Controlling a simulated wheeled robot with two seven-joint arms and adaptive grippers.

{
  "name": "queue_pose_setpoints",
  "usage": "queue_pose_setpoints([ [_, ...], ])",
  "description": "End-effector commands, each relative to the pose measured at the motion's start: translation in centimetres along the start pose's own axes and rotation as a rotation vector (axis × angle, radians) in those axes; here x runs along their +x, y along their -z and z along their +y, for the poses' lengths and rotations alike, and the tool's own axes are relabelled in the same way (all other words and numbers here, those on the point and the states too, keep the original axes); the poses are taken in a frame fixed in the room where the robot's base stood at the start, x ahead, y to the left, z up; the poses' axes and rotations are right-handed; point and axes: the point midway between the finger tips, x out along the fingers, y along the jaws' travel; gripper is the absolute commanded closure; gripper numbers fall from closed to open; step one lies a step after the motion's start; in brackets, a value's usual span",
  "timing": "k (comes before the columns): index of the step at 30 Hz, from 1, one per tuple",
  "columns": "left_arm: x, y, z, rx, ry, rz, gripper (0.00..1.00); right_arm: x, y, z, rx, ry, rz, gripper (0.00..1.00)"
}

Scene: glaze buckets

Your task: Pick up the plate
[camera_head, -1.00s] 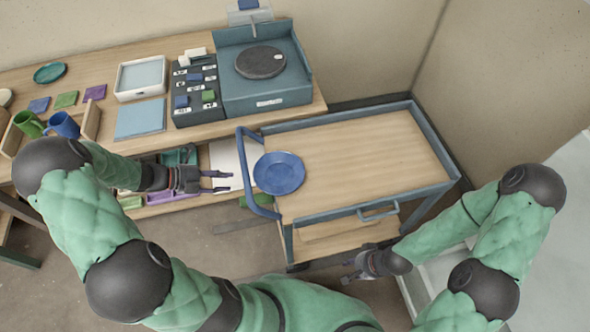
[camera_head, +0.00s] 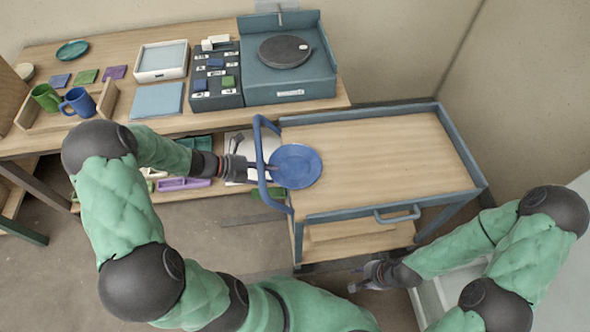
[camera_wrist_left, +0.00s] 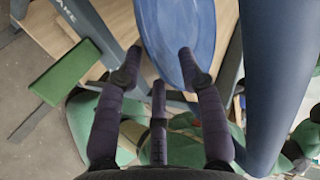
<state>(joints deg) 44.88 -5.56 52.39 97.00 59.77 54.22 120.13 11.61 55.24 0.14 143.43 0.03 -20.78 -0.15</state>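A round blue plate (camera_head: 298,166) lies at the left end of the wooden cart top, beside the handle. My left gripper (camera_head: 272,168) reaches through the handle opening to the plate's left rim. In the left wrist view its fingers (camera_wrist_left: 159,58) are apart, with the rim of the plate (camera_wrist_left: 168,28) passing between the tips and the right tip overlapping the plate's face. I cannot tell whether either finger touches it. My right gripper (camera_head: 366,276) is open and empty, below the cart's front edge.
The blue cart handle (camera_head: 263,150) stands close around my left gripper; it also shows in the wrist view (camera_wrist_left: 275,80). The bench (camera_head: 205,122) behind holds a potter's wheel (camera_head: 285,52), mugs, tiles and a small teal plate (camera_head: 72,50). The rest of the cart top (camera_head: 390,150) is clear.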

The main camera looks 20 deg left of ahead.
Motion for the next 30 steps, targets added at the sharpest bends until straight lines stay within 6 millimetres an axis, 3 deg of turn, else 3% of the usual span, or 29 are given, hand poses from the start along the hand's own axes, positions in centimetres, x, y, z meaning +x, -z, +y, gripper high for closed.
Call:
queue_pose_setpoints([
  [9, 0.34, -0.09, -0.12, 0.001, 0.000, -0.002, 0.64, 0.12, 0.02, 0.04, 0.000, 0.000, 0.000, 0.65],
  [13, 0.34, -0.08, -0.10, 0.001, 0.000, -0.002, 1.00, 0.12, 0.02, 0.04, 0.000, 0.000, 0.001, 0.65],
  [30, 0.05, -0.07, -0.57, 0.001, -0.001, -0.001, 1.00, -0.33, 0.00, -0.12, 0.000, 0.000, 0.000, 0.65],
])
